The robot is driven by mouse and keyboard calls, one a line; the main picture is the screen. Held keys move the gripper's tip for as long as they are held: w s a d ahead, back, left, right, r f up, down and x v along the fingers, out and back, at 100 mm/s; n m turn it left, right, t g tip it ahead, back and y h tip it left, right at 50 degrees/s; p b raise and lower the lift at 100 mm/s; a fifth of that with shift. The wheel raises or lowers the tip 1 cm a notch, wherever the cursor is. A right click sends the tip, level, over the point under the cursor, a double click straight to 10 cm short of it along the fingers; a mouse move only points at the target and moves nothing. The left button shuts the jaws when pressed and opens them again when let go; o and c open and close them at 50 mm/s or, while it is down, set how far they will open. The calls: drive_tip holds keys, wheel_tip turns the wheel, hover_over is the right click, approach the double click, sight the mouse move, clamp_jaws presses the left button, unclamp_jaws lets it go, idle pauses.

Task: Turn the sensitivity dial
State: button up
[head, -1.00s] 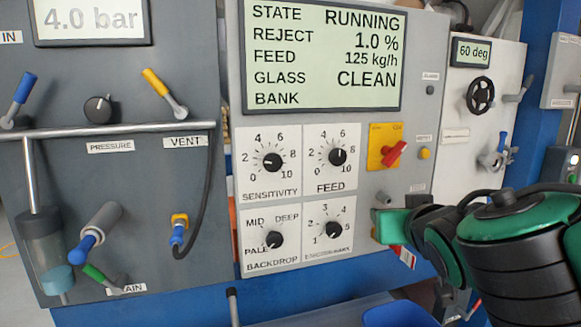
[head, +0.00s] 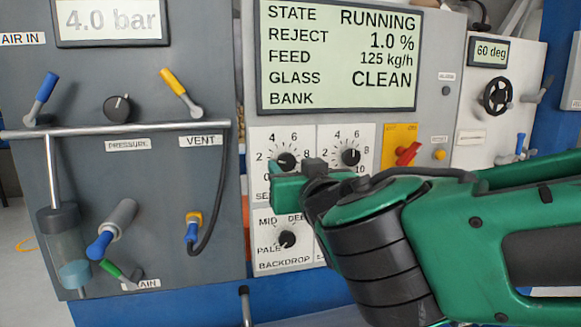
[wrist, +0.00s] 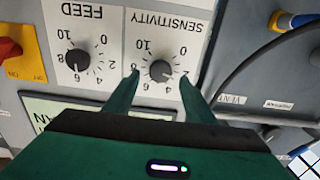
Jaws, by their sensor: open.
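The sensitivity dial (head: 286,160) is a small black knob on a white plate with a number scale. In the head view its lower part and label are partly hidden by my gripper (head: 288,184), which is in front of and just below the knob. In the wrist view the dial (wrist: 160,71) appears upside down, between the two green fingertips of my gripper (wrist: 159,76). The fingers are spread, one on each side of the knob, with nothing held. I cannot tell whether they touch the knob or how far they are from the panel.
The feed dial (head: 350,157) is close beside it, and the backdrop dial (head: 287,239) is below. A red switch on a yellow plate (head: 400,134) lies to the right. The display (head: 340,62) is above. A vent hose (head: 208,208) hangs on the left panel.

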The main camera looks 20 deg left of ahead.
sight(285, 161)
drive_tip(key=shift+x, duration=1.4)
drive_tip(key=c, duration=1)
drive_tip(key=shift+a, duration=0.2)
drive_tip(key=shift+d, duration=0.2)
